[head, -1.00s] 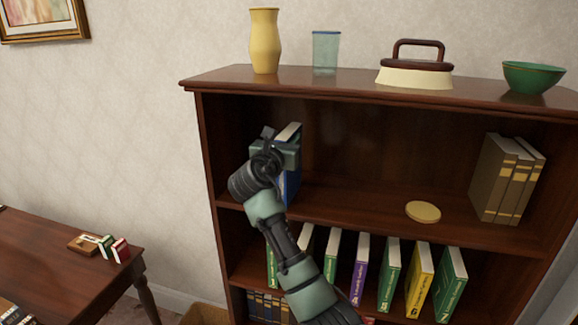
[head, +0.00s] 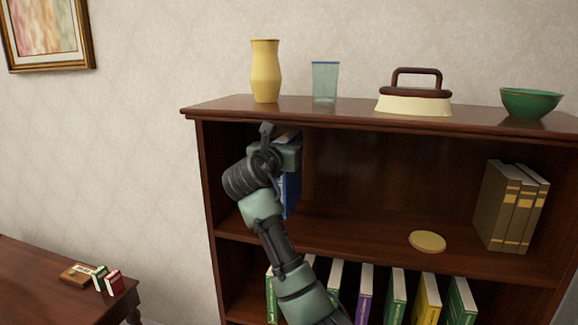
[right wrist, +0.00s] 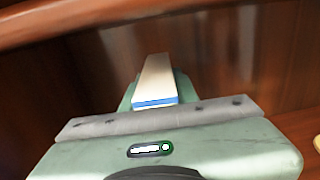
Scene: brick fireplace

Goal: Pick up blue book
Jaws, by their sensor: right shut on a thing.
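The blue book (head: 291,190) stands upright at the left end of the bookcase's upper shelf, partly hidden behind my right gripper. My right gripper (head: 287,150) is shut on the upper part of the book, close under the bookcase top. In the right wrist view the book's pale page edge with a blue cover line (right wrist: 155,88) sticks out beyond the gripper body (right wrist: 165,135); the fingertips are hidden there. I cannot tell whether the book's bottom touches the shelf. My left gripper is not in view.
The bookcase top (head: 350,113) is close above; a yellow vase (head: 265,72), glass (head: 325,82), iron-like object (head: 414,100) and green bowl (head: 531,102) stand on it. Brown books (head: 508,207) and a yellow disc (head: 427,241) are on the upper shelf. Its middle is free. Several books (head: 396,296) fill the lower shelf.

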